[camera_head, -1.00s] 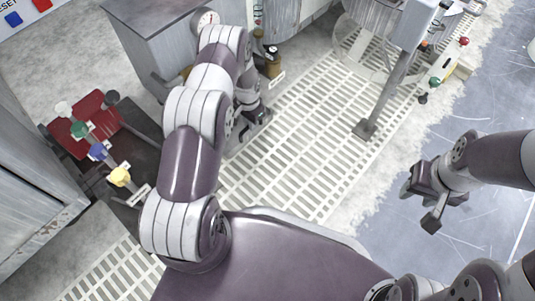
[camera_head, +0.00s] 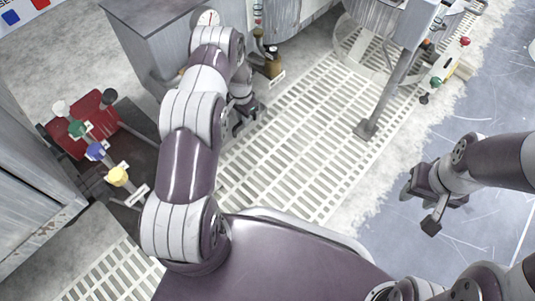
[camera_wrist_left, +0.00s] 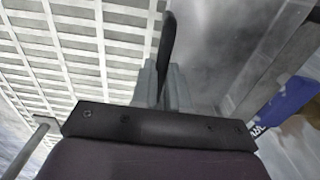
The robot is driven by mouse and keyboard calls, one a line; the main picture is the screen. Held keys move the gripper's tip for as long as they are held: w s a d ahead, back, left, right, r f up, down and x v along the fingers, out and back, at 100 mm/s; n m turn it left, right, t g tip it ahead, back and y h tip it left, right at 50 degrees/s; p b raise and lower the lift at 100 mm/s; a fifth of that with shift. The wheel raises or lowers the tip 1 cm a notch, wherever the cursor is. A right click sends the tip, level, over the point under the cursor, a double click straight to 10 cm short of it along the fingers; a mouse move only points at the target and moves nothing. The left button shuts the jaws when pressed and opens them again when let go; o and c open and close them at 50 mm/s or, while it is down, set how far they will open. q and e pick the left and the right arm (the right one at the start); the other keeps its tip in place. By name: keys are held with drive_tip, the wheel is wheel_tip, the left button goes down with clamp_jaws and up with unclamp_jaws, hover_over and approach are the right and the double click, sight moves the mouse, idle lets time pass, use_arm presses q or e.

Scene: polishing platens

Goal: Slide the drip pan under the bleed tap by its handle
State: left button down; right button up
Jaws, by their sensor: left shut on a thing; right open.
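My left gripper (camera_head: 243,124) is low over the slatted floor beside the grey cabinet, partly hidden by my arm. In the left wrist view its fingers (camera_wrist_left: 165,85) are shut on a thin dark upright handle (camera_wrist_left: 168,38). A smooth grey surface (camera_wrist_left: 215,45) beside the handle looks like the drip pan; its outline is not clear. In the head view I cannot make out the pan. A brass fitting (camera_head: 272,66) with a white label, apparently the bleed tap, stands just beyond the gripper. My right gripper (camera_head: 420,207) is open and empty at the right.
White floor grating (camera_head: 290,150) lies clear to the right of my left arm. A grey post (camera_head: 385,95) stands on it. The grey cabinet (camera_head: 165,45) bounds the back.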

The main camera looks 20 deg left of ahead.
use_arm(q)
drive_tip(key=shift+w+a+b, duration=0.3)
drive_tip(key=shift+a+b, duration=0.05)
drive_tip(key=shift+a, duration=0.5)
drive_tip(key=c, duration=1.1)
unclamp_jaws()
drive_tip(key=shift+o, duration=0.2)
wheel_tip(320, 180, up, 13)
drive_tip(key=p, duration=0.8)
drive_tip(key=shift+f, duration=0.2)
